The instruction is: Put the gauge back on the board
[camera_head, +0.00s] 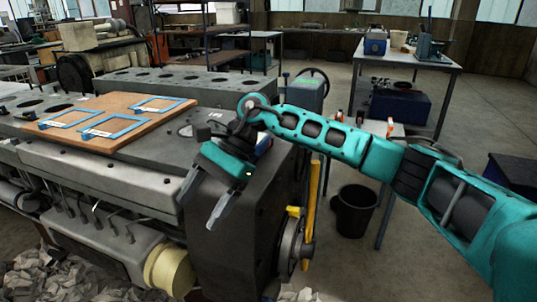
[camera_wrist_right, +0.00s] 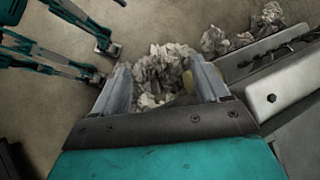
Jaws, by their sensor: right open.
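The brown board (camera_head: 139,139) lies flat on top of the engine at the left of the head view. On it are three blue rectangular outlines; I cannot tell whether they are loose parts or markings. A small blue thing (camera_head: 264,144) shows partly behind my right wrist; I cannot tell whether it is the gauge. My right gripper (camera_head: 204,203) is open and empty, pointing down beside the engine's front end, right of and apart from the board. The right wrist view also shows its spread, empty fingers (camera_wrist_right: 161,76). My left gripper is not in view.
The engine block (camera_head: 160,180) fills the left. A crumpled pale heap (camera_head: 65,275) lies on the floor below it and also shows between my fingers in the wrist view. A black bucket (camera_head: 353,212) stands right of the engine. A worktable (camera_head: 415,62) stands behind.

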